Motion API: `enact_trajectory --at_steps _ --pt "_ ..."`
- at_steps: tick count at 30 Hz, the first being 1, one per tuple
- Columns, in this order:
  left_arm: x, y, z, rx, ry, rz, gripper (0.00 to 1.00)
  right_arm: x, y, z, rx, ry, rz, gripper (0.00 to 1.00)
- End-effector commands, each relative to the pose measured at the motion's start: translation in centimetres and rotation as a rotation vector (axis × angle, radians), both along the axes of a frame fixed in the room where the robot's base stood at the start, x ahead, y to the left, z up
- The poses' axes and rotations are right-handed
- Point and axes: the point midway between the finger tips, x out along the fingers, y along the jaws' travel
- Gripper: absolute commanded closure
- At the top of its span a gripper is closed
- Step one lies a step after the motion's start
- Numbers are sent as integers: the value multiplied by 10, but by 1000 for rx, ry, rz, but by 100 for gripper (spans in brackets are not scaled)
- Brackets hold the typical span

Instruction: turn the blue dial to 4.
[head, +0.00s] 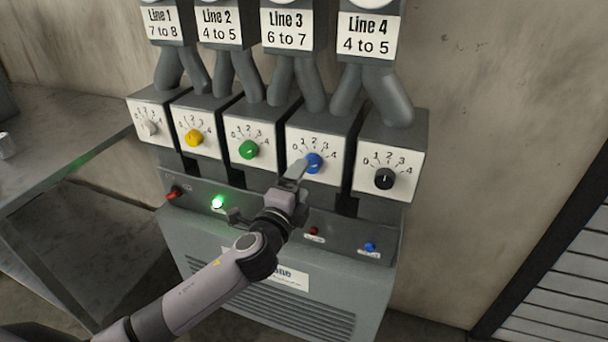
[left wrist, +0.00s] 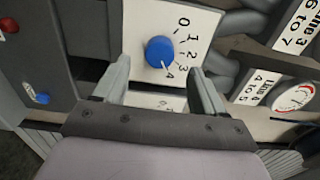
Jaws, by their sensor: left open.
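The blue dial (head: 313,163) sits on a white plate (head: 332,148) marked 0 to 4, fourth from the left in the row. In the left wrist view the blue dial (left wrist: 160,51) shows whole, and its white mark points at or very near the 4. My left gripper (head: 296,171) is in front of the dial, at its lower left in the head view. In the left wrist view my left gripper (left wrist: 162,82) is open, with its fingers apart and nothing between the tips. I cannot tell whether a finger touches the dial. My right gripper is not in view.
White (head: 149,128), yellow (head: 194,138), green (head: 248,149) and black (head: 384,179) dials flank it. Below are a red switch (head: 173,192), a lit green lamp (head: 217,203), a dark red button (head: 313,231) and a blue button (head: 370,246). Line signs (head: 369,34) hang above.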

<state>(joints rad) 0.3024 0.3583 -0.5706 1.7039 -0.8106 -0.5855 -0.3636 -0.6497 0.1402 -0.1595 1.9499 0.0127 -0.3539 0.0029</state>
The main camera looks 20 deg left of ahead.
Motion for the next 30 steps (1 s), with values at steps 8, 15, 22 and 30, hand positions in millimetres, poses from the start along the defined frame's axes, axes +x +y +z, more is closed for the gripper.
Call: enact_trajectory --at_steps 8,15,22,30 --pt "-18 1 0 2 1 1 29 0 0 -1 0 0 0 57" --pt "-18 1 0 2 1 1 29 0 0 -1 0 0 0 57" --pt "-19 1 -2 -3 4 0 29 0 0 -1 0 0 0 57" --pt "-61 -3 -69 -294 203 -10 29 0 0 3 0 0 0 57"
